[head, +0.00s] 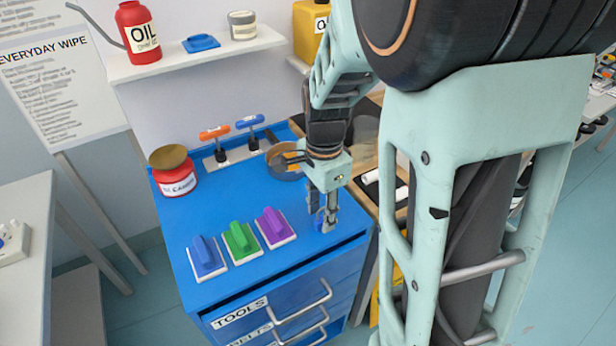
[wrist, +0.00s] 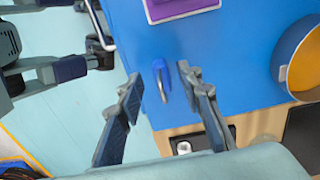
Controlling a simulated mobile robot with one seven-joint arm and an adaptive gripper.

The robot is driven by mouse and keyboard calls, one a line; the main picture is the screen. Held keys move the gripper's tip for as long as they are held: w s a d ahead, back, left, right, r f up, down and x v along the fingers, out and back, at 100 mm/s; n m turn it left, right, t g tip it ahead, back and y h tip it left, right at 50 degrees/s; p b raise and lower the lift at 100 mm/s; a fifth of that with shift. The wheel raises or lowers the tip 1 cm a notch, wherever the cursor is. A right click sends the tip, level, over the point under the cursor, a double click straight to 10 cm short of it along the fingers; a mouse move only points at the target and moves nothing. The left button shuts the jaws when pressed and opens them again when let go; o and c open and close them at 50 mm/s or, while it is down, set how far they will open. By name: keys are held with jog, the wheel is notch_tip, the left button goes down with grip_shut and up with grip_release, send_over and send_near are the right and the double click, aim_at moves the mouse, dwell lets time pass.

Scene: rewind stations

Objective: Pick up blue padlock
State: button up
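The blue padlock (wrist: 160,67) lies on the blue cabinet top (wrist: 240,85) near its edge in the wrist view, with its metal shackle pointing down in the picture. My gripper (wrist: 157,76) is open, with one finger on each side of the padlock and a visible gap to each. In the head view my gripper (head: 326,222) points down at the right side of the cabinet top. A small blue part of the padlock (head: 318,225) shows beside the fingers; the rest is hidden. I cannot tell the exact height of the fingertips.
Blue (head: 205,258), green (head: 240,241) and purple (head: 273,227) handled blocks stand left of my gripper. A pan (head: 283,170) lies behind it. A red can (head: 175,178) and two T-handles (head: 215,134) stand at the back. The cabinet's edge is close by on the right.

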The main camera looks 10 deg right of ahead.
jog(key=shift+f, duration=1.4)
grip_shut()
jog(key=shift+r, duration=0.1)
